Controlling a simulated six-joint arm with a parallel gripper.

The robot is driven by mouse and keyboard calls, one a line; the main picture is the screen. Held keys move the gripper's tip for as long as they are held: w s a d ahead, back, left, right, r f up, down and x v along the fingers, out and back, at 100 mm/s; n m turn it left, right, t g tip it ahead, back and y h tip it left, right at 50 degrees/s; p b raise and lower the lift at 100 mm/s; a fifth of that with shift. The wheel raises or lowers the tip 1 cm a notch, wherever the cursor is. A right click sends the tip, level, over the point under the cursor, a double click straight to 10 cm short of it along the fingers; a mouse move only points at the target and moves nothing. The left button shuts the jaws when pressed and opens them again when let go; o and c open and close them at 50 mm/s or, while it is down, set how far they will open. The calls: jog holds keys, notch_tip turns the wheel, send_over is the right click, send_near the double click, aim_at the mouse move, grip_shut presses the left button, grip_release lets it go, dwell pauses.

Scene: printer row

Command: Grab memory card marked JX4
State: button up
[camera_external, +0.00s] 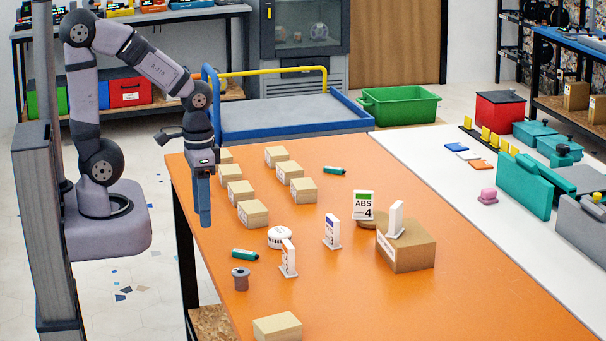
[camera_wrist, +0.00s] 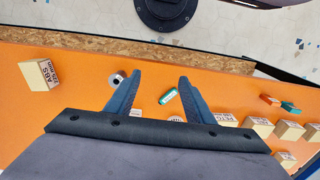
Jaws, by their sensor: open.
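No marking JX4 is readable in either view, so I cannot tell which item is that memory card. Small flat pieces lie on the white table in the external view: a blue one (camera_external: 456,146), a white and blue one (camera_external: 468,155) and an orange one (camera_external: 482,164). A teal stick-like piece (camera_external: 245,254) lies on the orange table and also shows in the wrist view (camera_wrist: 168,96). Another teal piece (camera_external: 334,170) lies farther back. An orange piece (camera_wrist: 268,99) and a teal piece (camera_wrist: 290,107) lie near the table edge. My gripper (camera_external: 205,222) is open and empty, pointing down above the orange table's left side.
Several cardboard boxes (camera_external: 252,213) stand beside my gripper. White label stands (camera_external: 288,259), a white round item (camera_external: 279,237), a grey spool (camera_external: 241,279) and a larger box (camera_external: 411,255) are on the orange table (camera_external: 340,295). Its front right is clear.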

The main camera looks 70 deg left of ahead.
jog(key=w+a+n+t+y+b, duration=0.1)
jog(key=w+a+t+y+b, duration=0.3)
jog(key=a, duration=0.7)
jog(key=w+a+r+t, duration=0.1)
jog(key=w+a+t, duration=0.2)
jog(key=w+a, duration=0.6)
jog(key=w+a+n+t+y+b, duration=0.1)
jog(key=w+a+t+y+b, duration=0.15)
jog(key=a, duration=1.15)
jog(key=s+m+t+h+b, duration=0.2)
jog(key=s+t+h+b, duration=0.45)
jog(key=s, duration=0.75)
jog(key=f, duration=0.4)
jog(key=f+t+p, duration=0.1)
jog(key=f, duration=0.3)
jog(key=w+f+t+p, duration=0.1)
jog(key=f, duration=0.3)
jog(key=shift+a, duration=0.2)
jog(key=shift+f, duration=0.4)
jog(key=shift+w+d+f+p, duration=0.15)
jog(key=shift+w+p, duration=0.3)
jog(key=shift+w, duration=1.4)
jog(key=shift+w+d+f+p, duration=0.1)
jog(key=shift+w+p, duration=0.35)
jog(key=shift+w, duration=1.4)
jog(key=c, duration=1.1)
